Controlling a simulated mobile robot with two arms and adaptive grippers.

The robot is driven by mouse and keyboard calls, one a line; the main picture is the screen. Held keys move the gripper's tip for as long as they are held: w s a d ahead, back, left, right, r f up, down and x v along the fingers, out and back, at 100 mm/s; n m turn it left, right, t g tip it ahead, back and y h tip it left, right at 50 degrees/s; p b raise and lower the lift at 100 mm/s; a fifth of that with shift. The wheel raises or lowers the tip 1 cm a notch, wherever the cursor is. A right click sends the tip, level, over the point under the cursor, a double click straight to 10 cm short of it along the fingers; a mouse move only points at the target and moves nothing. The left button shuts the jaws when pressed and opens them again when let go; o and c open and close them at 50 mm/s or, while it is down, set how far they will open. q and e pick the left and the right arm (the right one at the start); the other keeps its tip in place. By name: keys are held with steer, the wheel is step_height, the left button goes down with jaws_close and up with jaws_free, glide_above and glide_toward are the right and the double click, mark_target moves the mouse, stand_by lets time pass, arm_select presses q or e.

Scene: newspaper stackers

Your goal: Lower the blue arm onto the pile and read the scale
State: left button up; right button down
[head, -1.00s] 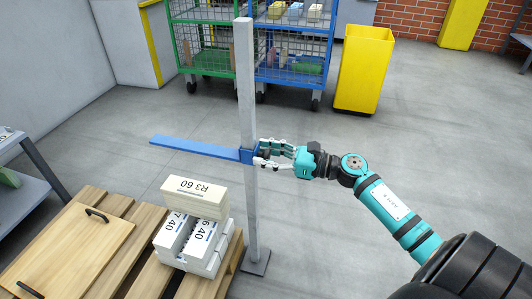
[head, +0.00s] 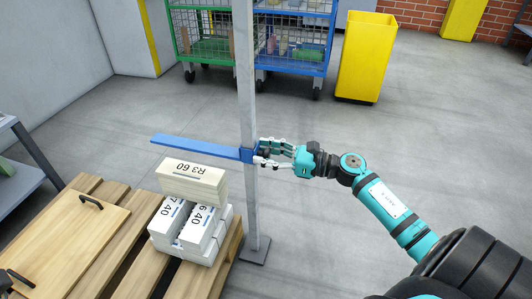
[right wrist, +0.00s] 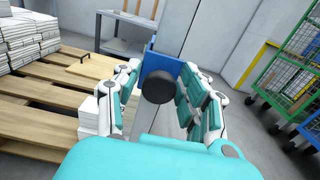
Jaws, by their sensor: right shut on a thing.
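The blue arm (head: 195,146) is a long flat bar reaching left from a blue collar on the grey upright post (head: 246,100). It sits higher than the pile; the exact gap is unclear. The pile has a cream bundle marked R3 60 (head: 193,182) across two white bundles marked 40 (head: 200,228). My right gripper (head: 266,152) is shut at the collar. In the right wrist view its fingers flank a black knob (right wrist: 158,87) on the blue collar (right wrist: 165,63). No scale marks are readable on the post. My left gripper is not in view.
The pile stands on a wooden pallet (head: 228,250) beside a board with black handles (head: 70,235). The post's foot plate (head: 255,251) is on the floor. A yellow bin (head: 364,60) and wire carts (head: 290,40) stand behind. The floor around the post is clear.

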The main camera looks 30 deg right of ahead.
steer(key=shift+f, duration=0.1)
steer(key=c, duration=1)
jaws_free()
steer(key=shift+o, duration=0.2)
steer(key=shift+s+d, duration=0.1)
steer(key=v, duration=1.1)
steer(key=shift+s+d, duration=0.3)
